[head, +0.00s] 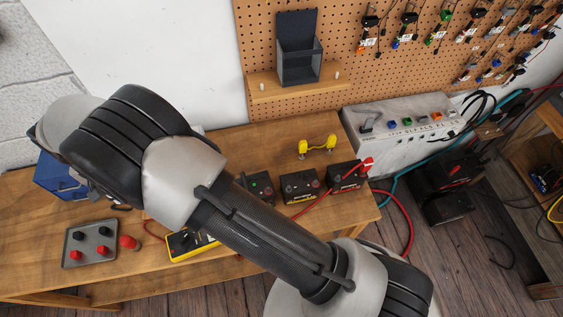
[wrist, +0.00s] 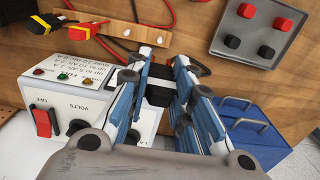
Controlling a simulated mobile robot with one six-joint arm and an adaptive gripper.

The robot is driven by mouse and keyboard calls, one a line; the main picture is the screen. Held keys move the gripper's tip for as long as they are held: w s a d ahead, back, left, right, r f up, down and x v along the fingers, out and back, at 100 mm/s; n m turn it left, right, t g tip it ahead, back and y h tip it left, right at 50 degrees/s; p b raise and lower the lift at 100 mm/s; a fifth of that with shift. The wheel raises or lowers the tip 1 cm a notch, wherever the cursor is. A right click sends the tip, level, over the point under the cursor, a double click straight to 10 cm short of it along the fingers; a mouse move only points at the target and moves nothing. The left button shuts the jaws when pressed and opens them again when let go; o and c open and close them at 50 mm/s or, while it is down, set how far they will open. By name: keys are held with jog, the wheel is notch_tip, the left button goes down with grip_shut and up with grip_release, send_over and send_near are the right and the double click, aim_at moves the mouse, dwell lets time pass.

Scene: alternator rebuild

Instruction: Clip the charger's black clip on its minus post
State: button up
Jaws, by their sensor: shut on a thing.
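In the wrist view my gripper (wrist: 166,76) is shut on a dark piece, seemingly the black clip (wrist: 158,96). Most of it is hidden between the blue fingers. The white charger box (wrist: 85,92), with a red switch, a volts knob and small lamps, lies just left of and partly behind the fingers. A grey plate (wrist: 222,50) with red and black posts is at the upper right, apart from the gripper. It also shows in the head view (head: 90,260) at the left of the bench. Which post is the minus post cannot be told. My gripper is hidden behind my arm in the head view.
A blue toolbox (wrist: 255,133) stands right of my gripper. A wooden strip (wrist: 112,37) and a red-and-yellow piece (wrist: 88,18) lie beyond the charger. A yellow multimeter (head: 187,246) and black batteries (head: 300,187) sit on the bench. Red and black leads run behind the fingers.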

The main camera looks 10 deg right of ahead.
notch_tip(320, 180, up, 5)
jog(key=shift+f+p, duration=0.1)
jog(key=shift+p, duration=1.05)
jog(key=d+m+b, duration=0.2)
jog(key=d+b, duration=0.2)
jog(key=d, duration=1.1)
jog(key=m+b, duration=0.4)
jog(key=b, duration=0.1)
send_over(339, 176)
notch_tip(339, 176, down, 5)
jog(key=shift+a+f, duration=0.1)
jog(key=shift+f, duration=0.35)
jog(key=shift+f, duration=0.15)
jog(key=shift+f+b, duration=1)
jog(key=shift+f, duration=0.1)
